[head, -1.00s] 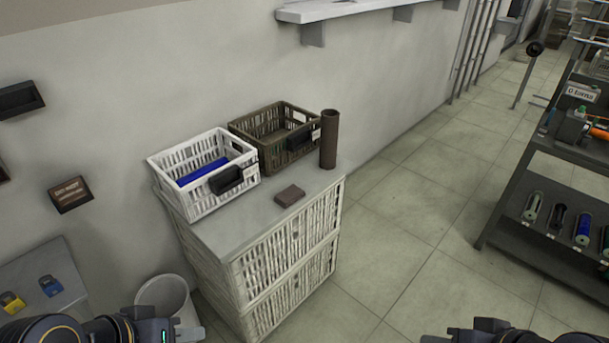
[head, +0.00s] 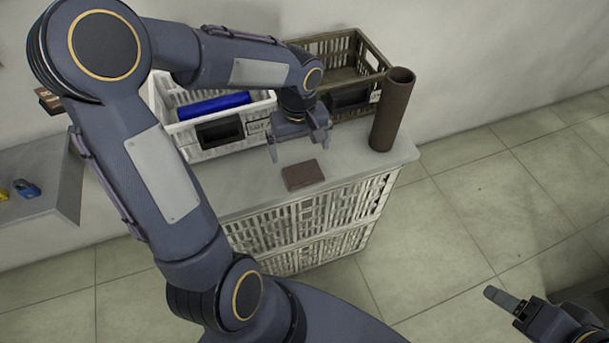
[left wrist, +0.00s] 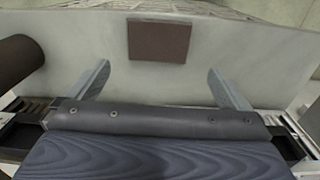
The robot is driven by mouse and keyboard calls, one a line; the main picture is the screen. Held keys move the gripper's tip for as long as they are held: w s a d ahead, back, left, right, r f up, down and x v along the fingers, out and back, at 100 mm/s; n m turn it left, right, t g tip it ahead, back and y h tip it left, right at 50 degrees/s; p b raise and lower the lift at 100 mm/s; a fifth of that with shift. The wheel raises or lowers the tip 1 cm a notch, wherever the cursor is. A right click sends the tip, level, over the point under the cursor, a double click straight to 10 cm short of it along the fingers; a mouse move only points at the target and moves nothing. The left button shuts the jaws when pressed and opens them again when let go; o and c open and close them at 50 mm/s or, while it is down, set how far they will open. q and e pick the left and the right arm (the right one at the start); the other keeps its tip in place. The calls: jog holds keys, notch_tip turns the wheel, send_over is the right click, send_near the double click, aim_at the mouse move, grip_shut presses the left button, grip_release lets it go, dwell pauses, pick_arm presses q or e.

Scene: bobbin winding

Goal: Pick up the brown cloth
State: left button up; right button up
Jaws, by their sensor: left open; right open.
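The brown cloth (head: 303,175) is a small folded rectangle lying flat on the grey top of the crate stand (head: 240,188), near its front edge. In the left wrist view the cloth (left wrist: 159,41) lies beyond the fingertips, roughly centred between them. My left gripper (head: 299,150) is open and empty, behind and above the cloth, apart from it. Its two fingers also show in the left wrist view (left wrist: 158,78). My right gripper (head: 507,304) is at the lower right over the floor, far from the cloth; it is empty.
A white crate (head: 170,128) with a blue roll (head: 213,106) and a dark brown crate (head: 375,88) stand behind the cloth. A brown tube (head: 391,110) stands upright to the right. A side table (head: 40,215) is at the left. The floor at right is clear.

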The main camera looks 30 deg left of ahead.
aim_at(303, 171)
pick_arm(q)
jog(key=shift+w+f, duration=0.2)
jog(key=shift+f, duration=0.4)
jog(key=f, duration=0.7)
jog(key=shift+s+d+f+b, duration=0.15)
jog(key=shift+s+d+b, duration=0.05)
jog(key=shift+d+b, duration=0.15)
jog(key=c, duration=0.7)
jog(key=shift+r, duration=0.5)
notch_tip(303, 171, up, 2)
jog(key=shift+r+p, duration=0.2)
jog(key=shift+p, duration=0.1)
jog(key=s+r, duration=0.4)
jog(key=r, duration=0.1)
jog(key=shift+s+r, duration=0.35)
jog(key=s+r, duration=0.4)
jog(key=s, duration=0.5)
jog(key=shift+s+d+p, duration=0.15)
jog(key=shift+s+p, duration=0.05)
jog(key=shift+p, duration=0.15)
